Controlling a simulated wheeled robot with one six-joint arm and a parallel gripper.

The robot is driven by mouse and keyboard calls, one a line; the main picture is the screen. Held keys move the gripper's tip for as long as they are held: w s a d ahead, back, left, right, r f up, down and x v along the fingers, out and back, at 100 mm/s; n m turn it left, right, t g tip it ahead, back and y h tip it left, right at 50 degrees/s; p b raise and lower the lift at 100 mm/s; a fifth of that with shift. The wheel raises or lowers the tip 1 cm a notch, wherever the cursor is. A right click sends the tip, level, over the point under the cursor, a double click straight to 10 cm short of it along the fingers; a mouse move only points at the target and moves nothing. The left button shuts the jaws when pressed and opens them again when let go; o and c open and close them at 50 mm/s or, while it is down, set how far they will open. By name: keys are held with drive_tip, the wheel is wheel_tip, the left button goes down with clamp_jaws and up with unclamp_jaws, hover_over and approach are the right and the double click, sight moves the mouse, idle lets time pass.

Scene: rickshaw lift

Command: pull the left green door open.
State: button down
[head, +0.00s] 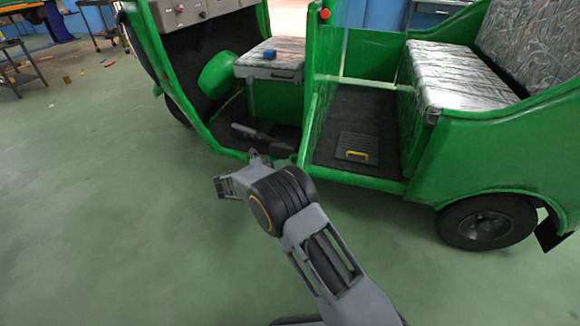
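The green rickshaw (480,168) stands side-on across the upper part of the head view. I cannot clearly make out a separate left door; the front and rear openings both show the interior. A narrow green upright panel (318,100) stands between the two openings, with a red knob (324,14) near its top. I cannot tell whether this panel is a door or a fixed post. My arm reaches up from the lower right to just in front of the rickshaw's lower sill. My gripper (228,187) is partly hidden by my own arm, and its fingers are unclear.
The front seat (275,57) has small blue and red objects on it. A yellow-handled dark item (356,151) lies on the rear floor. The rear wheel (488,222) is at right. A small table (18,68) stands at far left. The green floor at left is largely clear.

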drive_tip(key=shift+w+d, duration=0.1)
drive_tip(key=c, duration=1.4)
unclamp_jaws()
drive_tip(key=shift+d, duration=0.15)
drive_tip(key=shift+o, duration=1.4)
drive_tip(key=shift+r, duration=0.1)
